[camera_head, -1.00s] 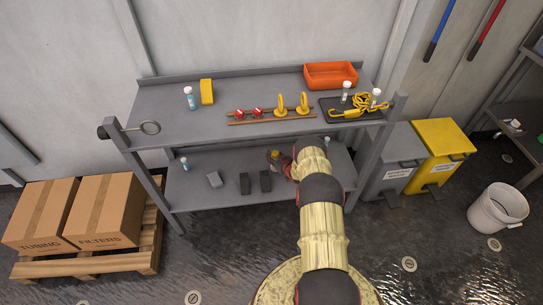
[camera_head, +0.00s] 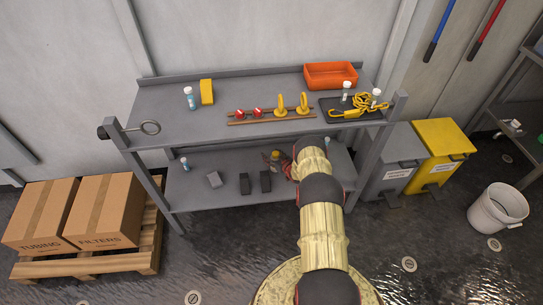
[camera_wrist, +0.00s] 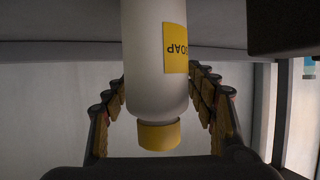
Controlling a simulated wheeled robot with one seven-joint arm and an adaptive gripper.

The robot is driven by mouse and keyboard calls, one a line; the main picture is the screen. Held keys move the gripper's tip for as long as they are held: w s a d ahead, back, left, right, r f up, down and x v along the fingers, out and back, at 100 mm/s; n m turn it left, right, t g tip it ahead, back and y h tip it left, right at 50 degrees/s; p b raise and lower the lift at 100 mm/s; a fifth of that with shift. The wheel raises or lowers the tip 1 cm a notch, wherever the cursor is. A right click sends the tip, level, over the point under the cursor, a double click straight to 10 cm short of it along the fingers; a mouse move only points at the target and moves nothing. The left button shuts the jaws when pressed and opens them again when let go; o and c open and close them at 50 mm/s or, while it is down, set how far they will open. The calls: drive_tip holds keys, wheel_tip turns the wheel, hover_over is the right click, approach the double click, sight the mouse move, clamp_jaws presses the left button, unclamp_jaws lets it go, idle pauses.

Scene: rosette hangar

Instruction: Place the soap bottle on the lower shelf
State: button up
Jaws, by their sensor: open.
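The soap bottle (camera_wrist: 155,65), white with a yellow cap and a yellow SOAP label, appears upside down in the wrist view. It is between the spread fingers of my gripper (camera_wrist: 162,80), with a gap on both sides. In the head view its yellow cap (camera_head: 275,154) shows over the lower shelf (camera_head: 205,198), and the bottle appears to stand there. My gripper (camera_head: 287,168) is open just right of it, partly hidden by my arm. The exact contact of bottle and shelf is not clear.
The lower shelf also holds a small bottle (camera_head: 184,164), a grey block (camera_head: 214,179) and two dark blocks (camera_head: 244,184). The upper shelf (camera_head: 160,125) overhangs it, with an orange bin (camera_head: 331,75). Shelf posts (camera_head: 377,143) stand at the sides. The shelf's front left is clear.

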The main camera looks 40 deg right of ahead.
sight(277, 159)
drive_tip(key=p+v, duration=0.4)
drive_tip(key=v, duration=0.6)
drive_tip(key=shift+s+r, duration=0.2)
drive_tip(key=shift+s, duration=0.05)
drive_tip(key=shift+s+a+r, duration=0.15)
drive_tip(key=shift+s+r, duration=0.05)
drive_tip(key=shift+s, duration=0.5)
